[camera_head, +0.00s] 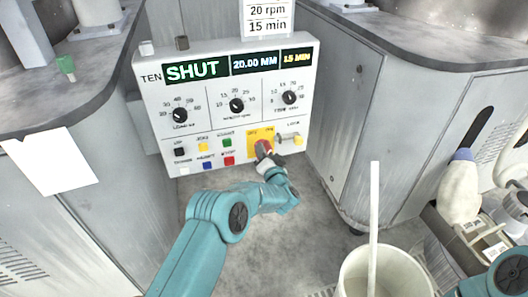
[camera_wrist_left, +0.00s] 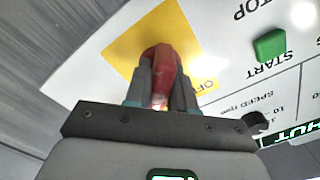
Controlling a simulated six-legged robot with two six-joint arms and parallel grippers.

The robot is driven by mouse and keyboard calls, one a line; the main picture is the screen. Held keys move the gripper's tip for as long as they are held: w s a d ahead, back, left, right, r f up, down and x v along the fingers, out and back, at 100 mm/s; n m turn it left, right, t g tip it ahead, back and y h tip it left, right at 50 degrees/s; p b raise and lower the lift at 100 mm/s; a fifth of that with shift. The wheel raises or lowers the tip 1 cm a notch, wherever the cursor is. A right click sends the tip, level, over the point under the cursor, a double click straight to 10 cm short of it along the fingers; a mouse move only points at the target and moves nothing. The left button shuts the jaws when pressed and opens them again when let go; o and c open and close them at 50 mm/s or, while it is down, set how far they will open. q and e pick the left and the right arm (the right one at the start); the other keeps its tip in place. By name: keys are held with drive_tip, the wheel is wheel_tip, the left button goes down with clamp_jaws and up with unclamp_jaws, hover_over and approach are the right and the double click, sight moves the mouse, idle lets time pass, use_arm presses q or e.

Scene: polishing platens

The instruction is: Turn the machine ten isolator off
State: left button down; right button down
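The machine ten panel (camera_head: 213,113) is a white box labelled TEN, with a green SHUT display. Its isolator is a red handle (camera_head: 262,148) on a yellow plate (camera_head: 252,134) at the panel's lower right. In the left wrist view the red handle (camera_wrist_left: 163,65) stands out from the yellow plate (camera_wrist_left: 125,50), with part of the word OFF beside it. My left gripper (camera_head: 266,158) is at the isolator. Its fingers (camera_wrist_left: 162,92) lie on both sides of the handle and look closed on it. They partly hide the handle, so its exact setting is unclear. My right gripper does not show.
Several coloured buttons (camera_head: 227,143) sit left of the isolator, and a lock fitting (camera_head: 289,138) is close on its right. Three dials (camera_head: 237,105) are above. A white bucket (camera_head: 385,275) with a pale stick (camera_head: 374,205) stands at lower right. Grey machine cabinets flank the panel.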

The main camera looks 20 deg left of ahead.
use_arm(q)
drive_tip(key=shift+n, duration=0.3)
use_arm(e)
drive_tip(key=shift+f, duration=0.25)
use_arm(q)
drive_tip(key=shift+f+n+b, duration=0.1)
drive_tip(key=shift+n+b, duration=1)
drive_tip(key=shift+n, duration=0.1)
drive_tip(key=n+b, duration=0.3)
drive_tip(key=n, duration=0.1)
drive_tip(key=shift+n, duration=0.3)
drive_tip(key=n+b, duration=0.3)
drive_tip(key=n, duration=0.1)
drive_tip(key=shift+n, duration=0.3)
drive_tip(key=n+b, duration=0.3)
drive_tip(key=n, duration=0.1)
drive_tip(key=shift+n+b, duration=0.5)
drive_tip(key=shift+n, duration=0.5)
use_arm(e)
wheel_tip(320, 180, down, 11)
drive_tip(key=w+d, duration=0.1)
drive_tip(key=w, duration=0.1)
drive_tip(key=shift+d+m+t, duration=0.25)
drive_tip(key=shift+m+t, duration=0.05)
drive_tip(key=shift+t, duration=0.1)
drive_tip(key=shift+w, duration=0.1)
use_arm(q)
drive_tip(key=c, duration=1)
unclamp_jaws()
drive_tip(key=shift+c, duration=0.2)
